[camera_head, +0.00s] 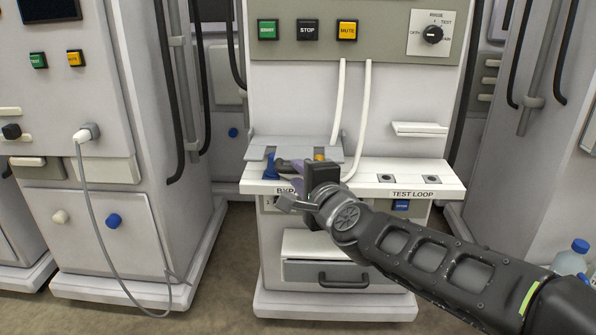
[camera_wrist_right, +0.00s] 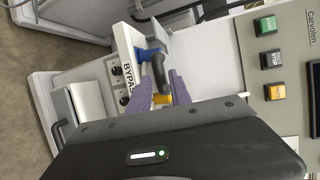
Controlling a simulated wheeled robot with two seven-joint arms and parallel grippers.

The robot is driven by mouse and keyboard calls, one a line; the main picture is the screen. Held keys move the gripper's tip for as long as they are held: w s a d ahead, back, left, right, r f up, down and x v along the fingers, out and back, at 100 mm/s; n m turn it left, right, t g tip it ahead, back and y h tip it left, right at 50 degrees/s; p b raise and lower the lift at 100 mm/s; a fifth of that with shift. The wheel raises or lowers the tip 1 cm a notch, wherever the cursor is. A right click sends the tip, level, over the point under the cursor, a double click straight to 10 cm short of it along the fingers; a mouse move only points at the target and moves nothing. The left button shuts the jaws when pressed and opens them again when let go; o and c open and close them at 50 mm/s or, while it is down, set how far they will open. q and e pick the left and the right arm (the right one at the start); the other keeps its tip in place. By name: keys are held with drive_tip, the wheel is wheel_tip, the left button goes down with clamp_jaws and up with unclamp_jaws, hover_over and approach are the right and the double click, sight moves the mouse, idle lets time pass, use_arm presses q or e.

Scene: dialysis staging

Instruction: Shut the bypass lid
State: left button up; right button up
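The bypass lid (camera_head: 262,150) is a grey panel at the back of the white shelf, above the left ports; in the head view it looks raised and tilted back. It shows as a narrow grey strip in the right wrist view (camera_wrist_right: 156,32). My right gripper (camera_head: 292,166) is over the bypass side, partly hiding the label and ports. Its purple-grey fingers (camera_wrist_right: 164,80) look parted, on either side of a dark curved hose (camera_wrist_right: 158,70) with a blue end (camera_wrist_right: 140,53) and an orange end (camera_wrist_right: 161,99). Contact with the hose cannot be told. My left gripper is not in view.
The TEST LOOP side (camera_head: 426,171) of the shelf has two open ports. White tubes (camera_head: 362,110) hang down behind the shelf, close to the lid's right end. A small white ledge (camera_head: 419,128) sits above at right. Another machine (camera_head: 75,130) stands at left.

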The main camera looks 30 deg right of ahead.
drive_tip(key=p+v, duration=0.2)
drive_tip(key=v, duration=0.4)
drive_tip(key=shift+s, duration=0.15)
idle(0.4)
